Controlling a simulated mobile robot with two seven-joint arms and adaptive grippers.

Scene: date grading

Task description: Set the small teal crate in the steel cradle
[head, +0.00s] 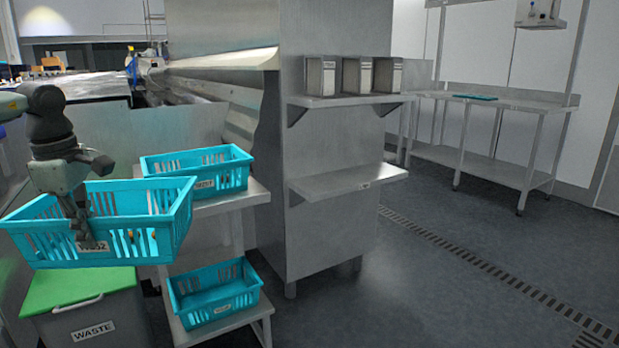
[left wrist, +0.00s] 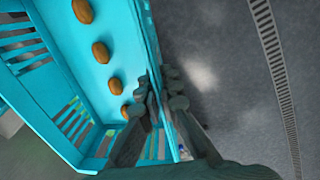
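A teal slatted crate (head: 165,235) hangs roughly level at the left of the head view, above a green-lidded bin. My left gripper (head: 88,238) reaches down over the crate's wall, by its white label. In the left wrist view, the fingers (left wrist: 155,115) straddle the teal wall (left wrist: 152,50) and look closed on it. Several brown dates (left wrist: 100,52) lie inside the crate. A second teal crate (head: 200,162) sits on the upper tier of a steel stand (head: 232,195); a third (head: 214,290) sits lower. I cannot tell which steel part is the cradle. My right gripper is not in view.
The grey waste bin with its green lid (head: 75,286) stands under the held crate. A steel panel with two shelves (head: 350,181) is right of the stand; steel boxes (head: 357,77) fill its upper shelf, the lower is empty. A steel table (head: 495,97) stands far right. The floor (head: 430,270) is clear.

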